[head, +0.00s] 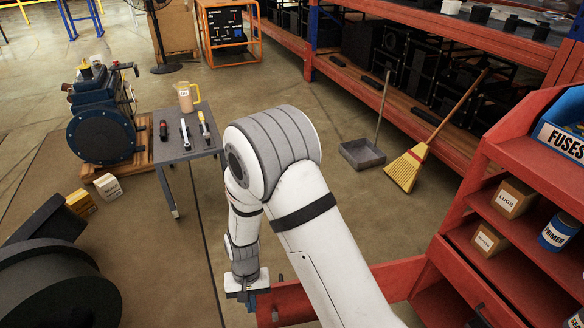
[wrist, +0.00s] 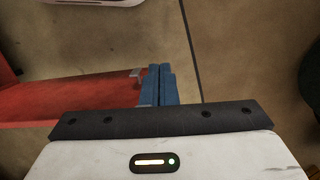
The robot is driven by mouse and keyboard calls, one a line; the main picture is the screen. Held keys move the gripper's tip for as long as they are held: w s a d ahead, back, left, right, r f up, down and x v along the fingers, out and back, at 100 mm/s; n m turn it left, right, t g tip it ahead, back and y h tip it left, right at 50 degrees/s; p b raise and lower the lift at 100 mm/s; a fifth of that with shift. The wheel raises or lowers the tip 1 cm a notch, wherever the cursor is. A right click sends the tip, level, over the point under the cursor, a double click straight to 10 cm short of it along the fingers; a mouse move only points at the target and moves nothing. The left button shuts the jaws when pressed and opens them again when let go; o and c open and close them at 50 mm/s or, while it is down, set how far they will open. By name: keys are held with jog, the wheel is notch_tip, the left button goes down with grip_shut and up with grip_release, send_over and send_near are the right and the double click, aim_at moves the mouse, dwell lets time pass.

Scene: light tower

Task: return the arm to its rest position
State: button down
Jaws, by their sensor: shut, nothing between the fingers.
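My arm reaches forward from the bottom of the head view and bends down at its grey-banded elbow. My gripper (head: 250,302) hangs at the lower middle, beside the red metal beam (head: 345,290). In the wrist view the blue fingers of my gripper (wrist: 160,72) are together, with nothing between them. The red surface (wrist: 75,98) shows to the left of the fingers there, and bare floor lies beyond. Whether the fingers touch the red beam is not clear.
A red shelf unit (head: 455,215) with boxes stands close on the right. A small grey table (head: 180,149) with tools and a yellow jug is ahead left. A black reel (head: 60,295) lies lower left. A broom (head: 410,168) and dustpan (head: 362,153) stand right of the elbow.

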jog(key=w+d+r+t+p, duration=0.1)
jog(key=d+r+p, duration=0.3)
jog(key=r, duration=0.6)
jog(key=w+d+r+y+p, duration=0.1)
jog(key=d+r+p, duration=0.3)
jog(key=r, duration=0.7)
jog(key=w+d+r+t+p, duration=0.1)
jog(key=d+r+p, duration=0.3)
jog(key=r, duration=0.6)
jog(key=s+d+r+t+p, duration=0.1)
jog(key=s+d+r+p, duration=0.2)
jog(key=r, duration=0.5)
jog(key=s+d+r+m+t+p, duration=0.1)
jog(key=s+d+r+p, duration=0.2)
jog(key=d+r+p, duration=0.2)
jog(key=s+d+r+m+t+p, duration=0.1)
jog(key=s+d+r+p, duration=0.2)
jog(key=r, duration=0.9)
jog(key=d+p, duration=0.1)
jog(key=d, duration=0.2)
jog(key=shift+s+h, duration=0.25)
jog(key=shift+h, duration=0.05)
